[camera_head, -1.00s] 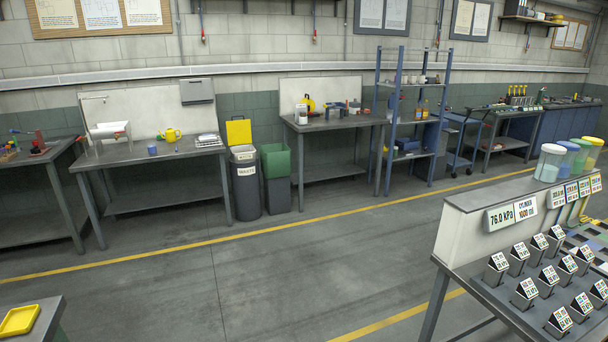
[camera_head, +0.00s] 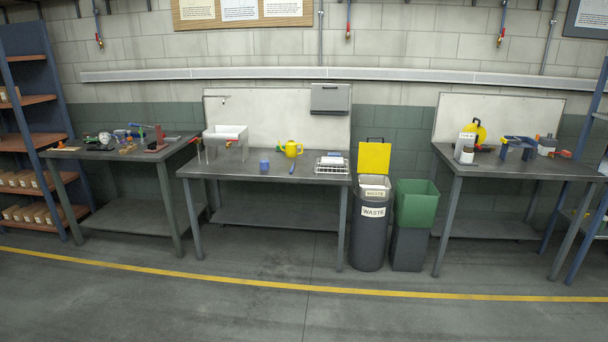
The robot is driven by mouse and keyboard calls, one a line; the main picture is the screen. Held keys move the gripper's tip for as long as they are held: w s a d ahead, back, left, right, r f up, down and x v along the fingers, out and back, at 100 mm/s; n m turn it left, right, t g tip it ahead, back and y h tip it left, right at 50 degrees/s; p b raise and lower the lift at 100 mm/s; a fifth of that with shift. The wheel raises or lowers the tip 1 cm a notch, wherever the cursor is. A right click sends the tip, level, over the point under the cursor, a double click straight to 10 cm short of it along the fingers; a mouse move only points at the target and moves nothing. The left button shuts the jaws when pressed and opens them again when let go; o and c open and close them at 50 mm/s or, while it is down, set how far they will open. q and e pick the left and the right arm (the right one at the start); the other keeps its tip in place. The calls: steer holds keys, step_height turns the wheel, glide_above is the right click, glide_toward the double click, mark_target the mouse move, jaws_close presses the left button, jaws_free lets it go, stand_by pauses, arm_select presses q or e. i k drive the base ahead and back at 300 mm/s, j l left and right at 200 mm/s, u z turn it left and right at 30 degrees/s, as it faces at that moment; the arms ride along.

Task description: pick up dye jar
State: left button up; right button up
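I cannot single out a dye jar for certain. A small blue cup or pot (camera_head: 264,166) stands on the sink bench, beside a yellow watering can or jug (camera_head: 291,148). A white container with a dark band (camera_head: 467,150) stands at the left of the right-hand bench; its label is too small to read. Neither of my grippers is in view.
The sink bench (camera_head: 222,172) stands at the middle, with a cluttered bench (camera_head: 72,152) to its left and another bench (camera_head: 540,168) to the right. A waste bin (camera_head: 370,235) and a green bin (camera_head: 412,205) stand between. The floor in front is clear.

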mark_target(264, 157)
steer(key=i+j+u, duration=0.1)
steer(key=i+u, duration=0.2)
steer(key=i, duration=0.3)
steer(key=i+u, duration=0.35)
steer(key=i, duration=0.3)
steer(key=i+l+u, duration=0.3)
steer(key=i, duration=0.3)
steer(key=i+j+z, duration=0.2)
steer(key=i, duration=0.2)
steer(key=i+z, duration=0.2)
steer(key=i, duration=0.2)
steer(key=i+j+z, duration=0.5)
steer(key=i+z, duration=0.2)
steer(key=i+j+z, duration=0.45)
steer(key=i+j, duration=0.05)
steer(key=i, duration=0.1)
